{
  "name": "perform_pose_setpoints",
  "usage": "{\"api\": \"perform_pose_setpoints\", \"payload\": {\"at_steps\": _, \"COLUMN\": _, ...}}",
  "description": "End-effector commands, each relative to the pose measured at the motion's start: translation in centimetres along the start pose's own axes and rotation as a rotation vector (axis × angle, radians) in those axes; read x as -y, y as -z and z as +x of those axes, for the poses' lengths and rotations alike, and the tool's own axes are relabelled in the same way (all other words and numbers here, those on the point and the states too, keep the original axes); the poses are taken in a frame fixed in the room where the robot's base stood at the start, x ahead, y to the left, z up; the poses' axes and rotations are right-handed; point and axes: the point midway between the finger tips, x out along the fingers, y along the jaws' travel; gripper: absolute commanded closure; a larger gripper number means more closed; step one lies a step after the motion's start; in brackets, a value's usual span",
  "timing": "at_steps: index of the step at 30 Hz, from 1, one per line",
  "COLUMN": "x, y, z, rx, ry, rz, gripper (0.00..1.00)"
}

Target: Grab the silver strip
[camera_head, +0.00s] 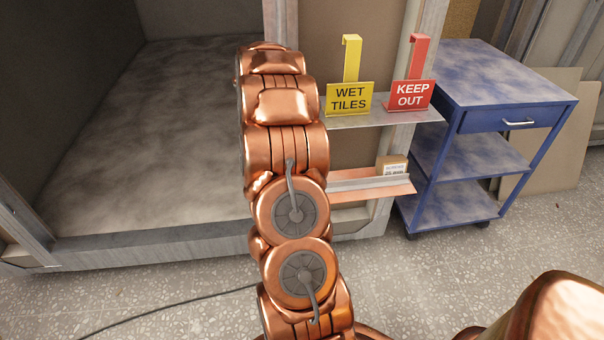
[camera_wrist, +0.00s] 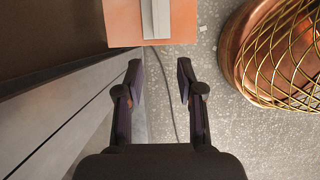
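The silver strip (camera_head: 368,183) lies along the copper-coloured lower shelf (camera_head: 345,197) in the head view; my arm hides its left part. In the wrist view one end of the silver strip (camera_wrist: 156,20) shows at the top edge, on the orange-copper shelf (camera_wrist: 120,24). My gripper (camera_wrist: 159,76) is open and empty, its two dark fingers spread apart. In the wrist picture the strip lies above the fingertips, roughly in line with the gap between them, and apart from them. The gripper itself is hidden in the head view.
A small labelled box (camera_head: 393,166) stands on the lower shelf's right end. A grey shelf (camera_head: 370,120) above holds a yellow WET TILES sign (camera_head: 349,98) and a red KEEP OUT sign (camera_head: 410,95). A blue cart (camera_head: 500,80) stands at right. A cable (camera_head: 170,308) crosses the floor.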

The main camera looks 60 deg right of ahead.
Motion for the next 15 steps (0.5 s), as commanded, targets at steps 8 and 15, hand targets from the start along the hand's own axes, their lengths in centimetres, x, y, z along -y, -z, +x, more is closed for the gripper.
{"api": "perform_pose_setpoints", "payload": {"at_steps": 8, "x": -0.56, "y": -0.55, "z": 1.0, "rx": 0.006, "ry": -0.001, "rz": -0.012, "gripper": 0.62}}
{"api": "perform_pose_setpoints", "payload": {"at_steps": 15, "x": -0.54, "y": -0.52, "z": 1.07, "rx": 0.006, "ry": 0.0, "rz": -0.012, "gripper": 0.62}}
